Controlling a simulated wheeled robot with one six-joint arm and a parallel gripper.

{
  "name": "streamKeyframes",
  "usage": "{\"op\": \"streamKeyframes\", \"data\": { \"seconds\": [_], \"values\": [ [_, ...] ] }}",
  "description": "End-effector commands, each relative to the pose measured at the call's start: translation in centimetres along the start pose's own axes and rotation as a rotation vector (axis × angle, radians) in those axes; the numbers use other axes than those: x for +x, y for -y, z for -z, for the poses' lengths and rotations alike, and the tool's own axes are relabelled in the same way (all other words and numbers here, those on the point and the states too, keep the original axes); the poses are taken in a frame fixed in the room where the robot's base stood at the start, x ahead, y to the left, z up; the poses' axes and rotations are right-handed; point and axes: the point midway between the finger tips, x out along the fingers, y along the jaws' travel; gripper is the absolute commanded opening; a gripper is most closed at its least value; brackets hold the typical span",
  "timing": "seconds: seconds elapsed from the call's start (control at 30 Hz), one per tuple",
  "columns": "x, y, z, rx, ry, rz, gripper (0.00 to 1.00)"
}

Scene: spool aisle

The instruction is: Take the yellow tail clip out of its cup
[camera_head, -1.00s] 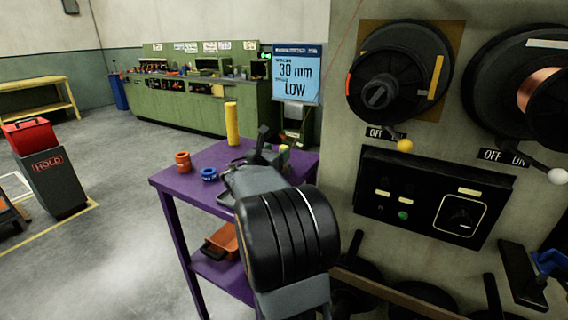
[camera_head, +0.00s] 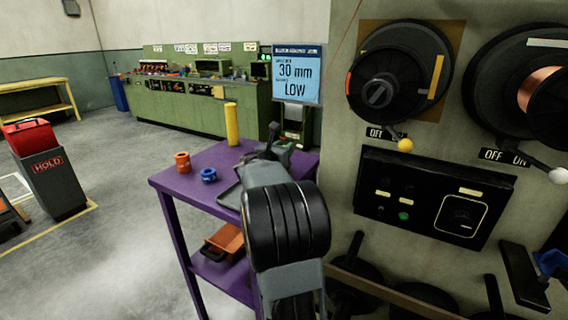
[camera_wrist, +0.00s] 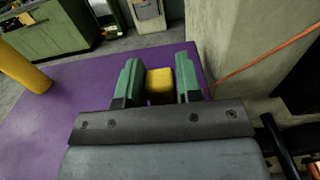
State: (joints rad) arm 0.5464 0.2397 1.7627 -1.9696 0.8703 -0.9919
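A yellow block (camera_wrist: 160,80), apparently the yellow tail clip, shows between the two green fingers of my gripper (camera_wrist: 160,84) in the wrist view. In the head view my gripper (camera_head: 275,146) is over the far right part of the purple cart (camera_head: 208,165). My arm hides much of that area.
An orange cup (camera_head: 183,162) and a blue cup (camera_head: 208,175) stand on the cart, left of my arm. A tall yellow cylinder (camera_head: 232,124) stands behind them; it also shows in the wrist view (camera_wrist: 26,68). The machine wall (camera_head: 345,130) rises close on the right.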

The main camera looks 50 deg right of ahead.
Motion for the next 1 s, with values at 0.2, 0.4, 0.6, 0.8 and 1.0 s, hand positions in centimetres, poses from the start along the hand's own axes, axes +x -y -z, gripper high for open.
{"op": "streamKeyframes", "data": {
  "seconds": [0.2, 0.4, 0.6, 0.8, 1.0],
  "values": [
    [0.0, 0.0, 0.0, 0.000, 0.000, 0.000, 0.12],
    [0.0, 0.0, 0.0, 0.000, 0.000, 0.000, 0.00],
    [0.0, 0.0, 0.0, 0.000, 0.000, 0.000, 0.00],
    [0.0, 0.0, -0.8, 0.002, 0.001, 0.001, 0.00],
    [0.0, 0.0, -3.3, 0.003, 0.002, 0.000, 0.00]
  ]
}}
